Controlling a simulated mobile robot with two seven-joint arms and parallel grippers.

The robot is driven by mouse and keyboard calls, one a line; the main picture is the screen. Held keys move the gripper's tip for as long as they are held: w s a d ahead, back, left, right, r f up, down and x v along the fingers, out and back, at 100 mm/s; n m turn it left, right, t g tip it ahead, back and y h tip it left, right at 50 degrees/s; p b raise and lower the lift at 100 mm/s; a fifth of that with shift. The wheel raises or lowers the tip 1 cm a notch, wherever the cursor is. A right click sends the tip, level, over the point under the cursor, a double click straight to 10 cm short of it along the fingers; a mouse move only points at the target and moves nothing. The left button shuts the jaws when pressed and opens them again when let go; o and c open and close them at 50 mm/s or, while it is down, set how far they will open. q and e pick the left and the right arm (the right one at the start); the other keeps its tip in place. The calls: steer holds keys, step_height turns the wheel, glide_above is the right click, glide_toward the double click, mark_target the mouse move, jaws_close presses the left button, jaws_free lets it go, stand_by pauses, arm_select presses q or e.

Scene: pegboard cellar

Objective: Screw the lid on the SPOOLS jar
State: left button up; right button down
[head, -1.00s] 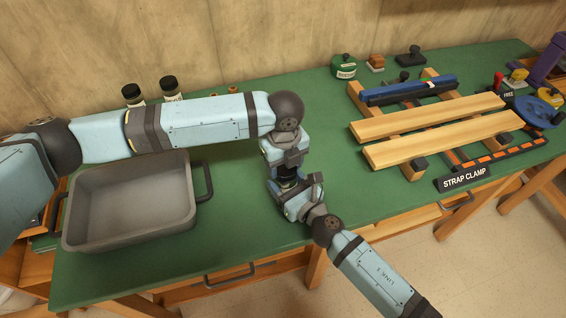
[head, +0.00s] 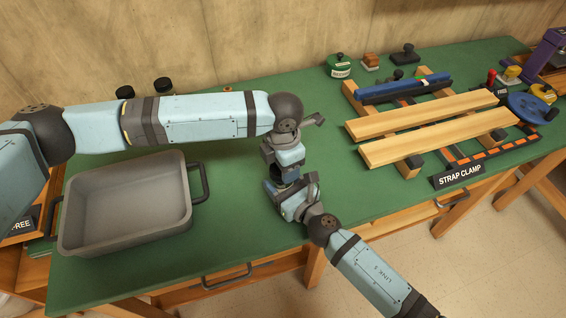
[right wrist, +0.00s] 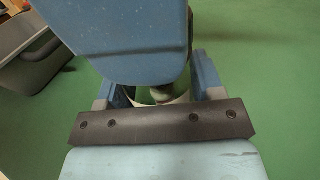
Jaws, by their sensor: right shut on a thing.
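My right gripper (head: 286,187) comes in from the lower right and is shut on what looks like the jar, over the green bench. In the right wrist view a small pale, curved piece of the jar (right wrist: 168,99) shows between its fingers. Most of the jar is hidden, and I cannot read a label. My left gripper (head: 287,170) points down directly above the right one. Its fingers are hidden, so its opening and any lid in it cannot be made out.
A grey tray (head: 68,222) stands on the bench (head: 235,220) at the left. Two dark-capped jars (head: 163,86) stand behind my left arm. A strap clamp with wooden boards (head: 430,120) fills the right side. A green tin (head: 339,67) stands at the back.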

arm_select(q)
steer(key=o, duration=0.9)
steer(key=shift+r, duration=2.3)
steer(key=shift+c, duration=0.4)
